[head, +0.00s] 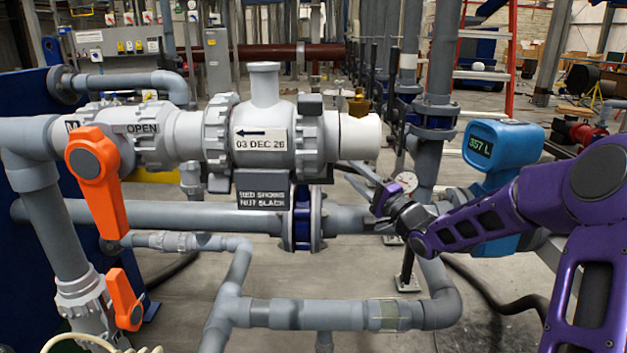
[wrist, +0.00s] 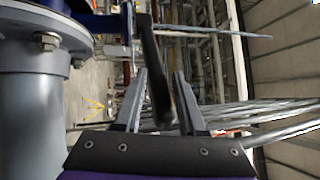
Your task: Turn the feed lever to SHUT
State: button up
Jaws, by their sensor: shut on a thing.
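My gripper (head: 348,172) reaches in from the right, its fingers behind and below the white-capped end of a grey valve body. In the wrist view a black lever (wrist: 150,60) runs between the fingers (wrist: 162,74), which are shut on it. In the head view the gripped part is mostly hidden by the valve body. A large orange lever (head: 115,205) hangs down at the left, beside an OPEN mark (head: 143,128). A smaller orange lever (head: 124,300) is below it. No SHUT mark is readable, and I cannot tell which lever bears the feed name.
The grey valve body (head: 222,140) with a dated arrow label and hanging plate stands in front of the fingers. A blue flange (head: 303,235) joins the pipe below. A blue meter (head: 495,150) stands close behind my arm. Grey pipe (head: 310,315) crosses low in front.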

jog(key=shift+s+a+b, duration=0.35)
jog(key=shift+s+a, duration=0.1)
jog(key=shift+s, duration=0.35)
grip_shut()
jog(key=s+a+b, duration=0.3)
jog(key=s+a, duration=0.2)
jog(key=a, duration=0.8)
jog(key=shift+a+r+b, duration=0.2)
jog(key=shift+b, duration=0.1)
jog(key=o, duration=1.1)
grip_release()
jog(key=shift+o, duration=0.2)
